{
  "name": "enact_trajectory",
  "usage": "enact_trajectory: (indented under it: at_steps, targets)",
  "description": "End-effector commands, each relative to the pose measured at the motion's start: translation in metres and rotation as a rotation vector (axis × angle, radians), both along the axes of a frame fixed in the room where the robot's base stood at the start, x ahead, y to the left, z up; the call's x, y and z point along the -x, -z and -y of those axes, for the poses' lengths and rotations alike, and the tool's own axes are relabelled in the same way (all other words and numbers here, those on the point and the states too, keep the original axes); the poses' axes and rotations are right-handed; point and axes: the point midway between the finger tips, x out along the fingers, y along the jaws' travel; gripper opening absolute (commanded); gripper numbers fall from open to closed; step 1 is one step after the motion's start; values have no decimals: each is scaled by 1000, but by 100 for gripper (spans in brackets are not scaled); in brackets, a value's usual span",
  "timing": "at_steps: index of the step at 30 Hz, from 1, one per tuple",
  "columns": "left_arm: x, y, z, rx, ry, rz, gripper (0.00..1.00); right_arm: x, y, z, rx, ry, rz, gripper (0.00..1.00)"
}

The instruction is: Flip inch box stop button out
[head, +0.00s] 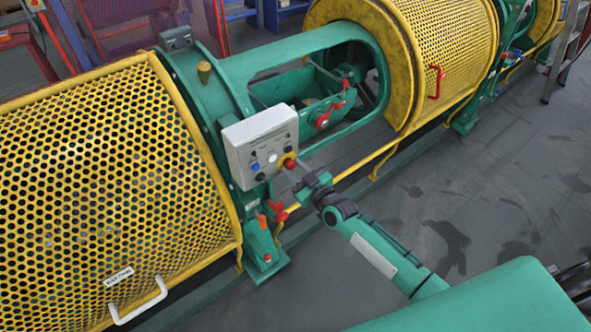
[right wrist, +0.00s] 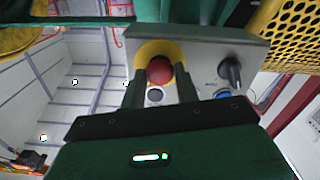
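The inch box (head: 262,143) is a pale grey control box on the green machine frame. Its stop button (head: 289,162) is red on a yellow ring, at the box's lower right. My right gripper (head: 295,168) reaches it from the lower right. In the right wrist view the red stop button (right wrist: 160,70) lies between the fingertips of my right gripper (right wrist: 160,80), which fill most of the space on either side. I cannot tell whether the fingers touch it. My left gripper is not in view.
A black selector knob (right wrist: 230,72) and a blue button (right wrist: 222,93) sit near the stop button. Yellow perforated guards (head: 110,190) flank the box. A red lever (head: 277,211) is below it. A yellow rail (head: 375,160) runs low behind my right arm.

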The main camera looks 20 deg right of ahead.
Motion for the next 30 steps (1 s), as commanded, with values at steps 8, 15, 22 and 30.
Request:
enact_trajectory:
  at_steps: [8,15,22,30]
  targets:
    - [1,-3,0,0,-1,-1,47,6,0,2,0,0,-1,0]
    - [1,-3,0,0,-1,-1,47,10,1,4,1,-1,-2,0]
    - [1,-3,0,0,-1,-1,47,10,1,4,1,-1,-2,54]
    - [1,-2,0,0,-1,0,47,11,1,4,0,0,-1,54]
